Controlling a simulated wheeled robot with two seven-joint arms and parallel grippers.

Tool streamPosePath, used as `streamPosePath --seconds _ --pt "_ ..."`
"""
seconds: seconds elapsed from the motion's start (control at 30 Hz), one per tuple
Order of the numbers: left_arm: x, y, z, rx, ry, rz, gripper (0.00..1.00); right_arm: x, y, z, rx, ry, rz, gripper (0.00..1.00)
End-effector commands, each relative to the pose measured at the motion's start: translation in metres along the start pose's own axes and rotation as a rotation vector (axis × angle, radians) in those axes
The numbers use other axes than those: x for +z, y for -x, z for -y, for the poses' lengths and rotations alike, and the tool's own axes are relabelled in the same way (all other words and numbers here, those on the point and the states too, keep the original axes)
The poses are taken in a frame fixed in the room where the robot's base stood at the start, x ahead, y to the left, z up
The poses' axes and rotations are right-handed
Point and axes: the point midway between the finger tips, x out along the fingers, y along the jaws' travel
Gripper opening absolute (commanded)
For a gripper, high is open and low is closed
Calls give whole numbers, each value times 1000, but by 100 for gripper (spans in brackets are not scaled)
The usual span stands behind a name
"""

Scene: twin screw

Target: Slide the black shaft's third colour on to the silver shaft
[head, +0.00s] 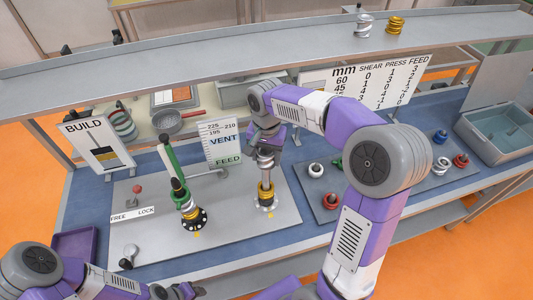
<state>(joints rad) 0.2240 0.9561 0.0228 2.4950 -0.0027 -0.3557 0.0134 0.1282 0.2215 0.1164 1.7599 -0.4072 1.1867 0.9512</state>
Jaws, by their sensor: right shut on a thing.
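The silver shaft (265,176) stands upright on the grey plate, with a yellow ring (266,192) and a pale ring low on it. My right gripper (264,146) is directly above this shaft, shut on a silver-grey piece (264,159) at its top. I cannot tell whether that piece is a ring or the shaft's own end. The black shaft (178,186) stands to the left, with silver and yellow rings above a black round base (193,219). My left gripper (188,291) is low at the bottom edge, its jaws unclear.
More rings lie at far right by a grey bin (497,136). A BUILD card (97,146) stands at left.

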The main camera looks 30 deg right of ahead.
Motion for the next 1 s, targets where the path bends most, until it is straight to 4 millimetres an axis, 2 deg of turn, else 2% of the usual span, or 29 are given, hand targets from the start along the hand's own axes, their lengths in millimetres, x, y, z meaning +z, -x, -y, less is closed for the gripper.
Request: streamPosePath --seconds 0.03,0.33,0.37,0.53,1.0 --pt "1 -6 3 -2 3 6 43 0 -5 0 -1 0 -1 15" --pt "0 -17 8 -3 7 5 43 1 -22 -2 3 -1 3 15" --pt "0 -15 7 -3 8 4 43 1 -21 -2 4 -2 4 64" --pt "2 -19 12 -11 22 14 43 0 -20 -2 3 -1 3 89" --pt "0 -10 4 -3 5 3 43 0 -12 0 1 0 1 89"
